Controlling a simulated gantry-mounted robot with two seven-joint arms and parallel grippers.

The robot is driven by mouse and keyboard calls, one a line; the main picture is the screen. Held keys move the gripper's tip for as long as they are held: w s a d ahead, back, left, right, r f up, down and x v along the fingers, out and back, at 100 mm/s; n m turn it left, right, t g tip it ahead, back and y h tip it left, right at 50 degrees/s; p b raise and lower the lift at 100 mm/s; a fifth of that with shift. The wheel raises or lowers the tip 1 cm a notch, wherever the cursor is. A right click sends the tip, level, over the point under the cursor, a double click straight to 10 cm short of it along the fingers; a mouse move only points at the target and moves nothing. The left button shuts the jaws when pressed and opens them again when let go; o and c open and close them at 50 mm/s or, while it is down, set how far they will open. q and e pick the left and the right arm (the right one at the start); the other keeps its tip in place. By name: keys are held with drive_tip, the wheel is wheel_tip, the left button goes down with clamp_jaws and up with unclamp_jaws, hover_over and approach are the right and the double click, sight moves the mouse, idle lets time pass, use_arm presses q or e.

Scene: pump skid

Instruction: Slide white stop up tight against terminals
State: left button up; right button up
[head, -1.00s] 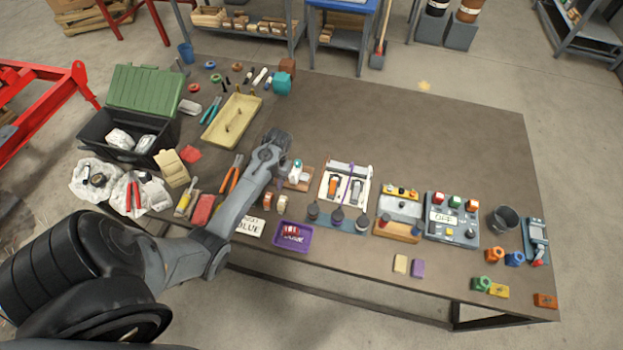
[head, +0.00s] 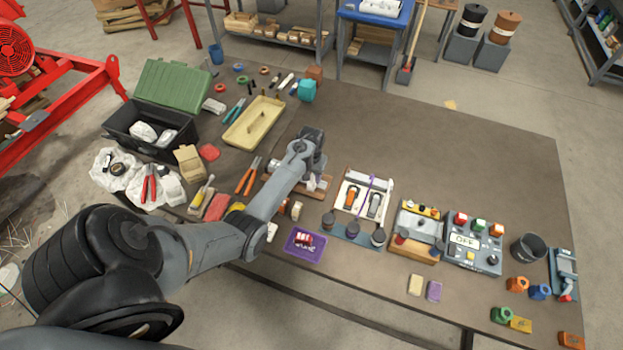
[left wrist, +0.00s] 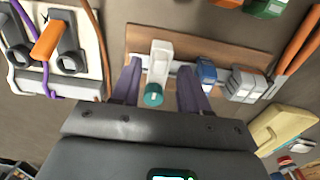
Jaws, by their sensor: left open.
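The white stop (left wrist: 160,62), with a teal knob at its near end, sits on a metal rail (left wrist: 222,83) fixed to a wooden board (left wrist: 228,50). My left gripper (left wrist: 160,92) is open, with one purplish finger on each side of the stop; I cannot tell whether either finger touches it. The grey terminals (left wrist: 247,84) sit on the rail to the right, with a blue block (left wrist: 205,72) between them and the stop. A gap shows between stop and blue block, where the right finger is. In the head view my left gripper (head: 316,168) partly hides the board (head: 284,187).
A white panel (head: 352,207) with orange and dark levers stands right of the board, close to the gripper. Orange-handled pliers (head: 249,175) lie to the left. A purple tray (head: 304,246) is in front.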

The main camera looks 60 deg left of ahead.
use_arm(q)
drive_tip(key=shift+f, duration=1.05)
drive_tip(key=shift+c, duration=0.2)
clamp_jaws()
